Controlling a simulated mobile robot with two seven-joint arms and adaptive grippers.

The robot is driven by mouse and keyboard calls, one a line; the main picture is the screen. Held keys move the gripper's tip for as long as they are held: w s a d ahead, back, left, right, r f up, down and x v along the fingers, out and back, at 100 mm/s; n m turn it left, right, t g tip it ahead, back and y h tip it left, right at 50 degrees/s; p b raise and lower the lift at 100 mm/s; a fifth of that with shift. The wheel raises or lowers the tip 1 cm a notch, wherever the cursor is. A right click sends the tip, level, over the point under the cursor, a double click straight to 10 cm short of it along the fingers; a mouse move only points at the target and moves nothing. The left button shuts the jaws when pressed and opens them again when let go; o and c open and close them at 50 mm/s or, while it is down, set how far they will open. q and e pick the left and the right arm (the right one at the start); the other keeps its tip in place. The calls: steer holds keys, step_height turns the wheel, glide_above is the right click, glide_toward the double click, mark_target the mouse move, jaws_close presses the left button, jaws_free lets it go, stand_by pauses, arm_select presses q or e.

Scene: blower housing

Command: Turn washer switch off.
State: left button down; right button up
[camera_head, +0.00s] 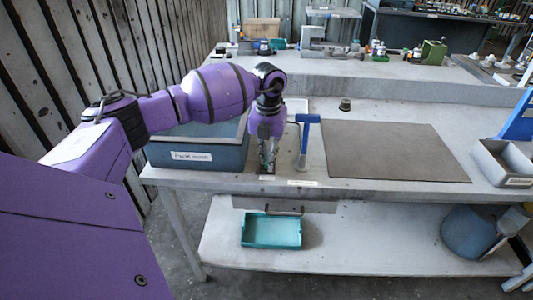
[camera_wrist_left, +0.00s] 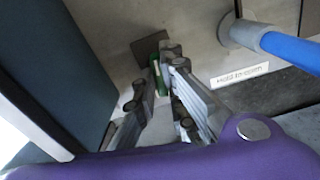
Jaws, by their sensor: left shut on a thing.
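My left gripper (camera_head: 267,165) reaches down to the table's front edge, between a blue basin and a blue T-shaped handle. In the left wrist view its fingers (camera_wrist_left: 172,70) are shut on a small green part, which I take to be the washer switch (camera_wrist_left: 161,80). The switch stands by a dark square plate (camera_wrist_left: 150,46) on the tabletop. The fingers hide much of the switch, so its on or off position cannot be told. My right gripper is not in view.
The blue labelled basin (camera_head: 190,156) is close on the left. The blue T-shaped handle (camera_head: 305,140) stands close on the right. A grey mat (camera_head: 392,150) lies bare farther right. A teal tray (camera_head: 270,230) sits on the lower shelf.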

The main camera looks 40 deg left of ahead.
arm_select(q)
steer(key=n+p, duration=0.1)
steer(key=n, duration=0.2)
steer(key=shift+r+n+p, duration=0.3)
steer(key=shift+n+p, duration=0.1)
steer(key=n+p, duration=0.1)
steer(key=n, duration=0.2)
steer(key=shift+f+p, duration=0.1)
steer(key=shift+p, duration=0.25)
steer(key=shift+n, duration=0.4)
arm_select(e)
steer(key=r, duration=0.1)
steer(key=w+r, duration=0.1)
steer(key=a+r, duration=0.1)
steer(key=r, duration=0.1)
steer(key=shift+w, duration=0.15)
arm_select(q)
steer(key=shift+f, duration=0.15)
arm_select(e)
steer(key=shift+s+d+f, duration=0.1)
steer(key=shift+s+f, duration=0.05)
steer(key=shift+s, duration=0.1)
arm_select(q)
steer(key=c, duration=1.8)
jaws_free()
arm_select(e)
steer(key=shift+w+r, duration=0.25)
arm_select(q)
step_height(320, 180, up, 12)
